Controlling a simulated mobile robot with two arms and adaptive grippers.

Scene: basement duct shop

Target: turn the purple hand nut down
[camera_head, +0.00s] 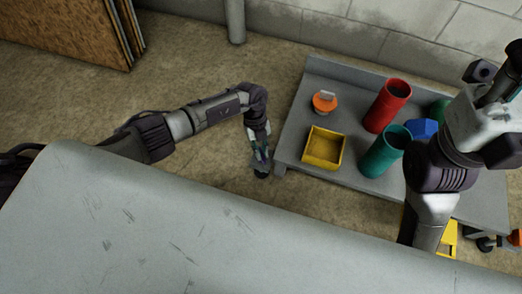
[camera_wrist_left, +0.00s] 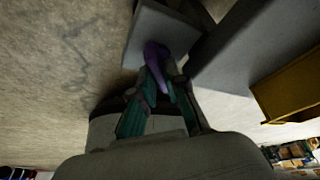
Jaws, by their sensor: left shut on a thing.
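The purple hand nut (camera_wrist_left: 156,54) shows in the left wrist view as a narrow purple piece between my fingertips, in front of a grey block (camera_wrist_left: 163,30). My left gripper (camera_wrist_left: 160,80) has its teal fingers shut on it. In the head view my left gripper (camera_head: 260,160) points down beside the left edge of the grey cart. The nut cannot be made out there, and the thread it turns on is hidden. My right arm stands over the right part of the cart; its fingers do not show.
The grey cart (camera_head: 290,145) carries a yellow bin (camera_head: 323,163), an orange-topped piece (camera_head: 324,103), a red tube (camera_head: 388,105), a teal tube (camera_head: 383,153) and a blue piece (camera_head: 422,129). A grey surface (camera_head: 190,225) fills the front. The floor left of the cart is clear.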

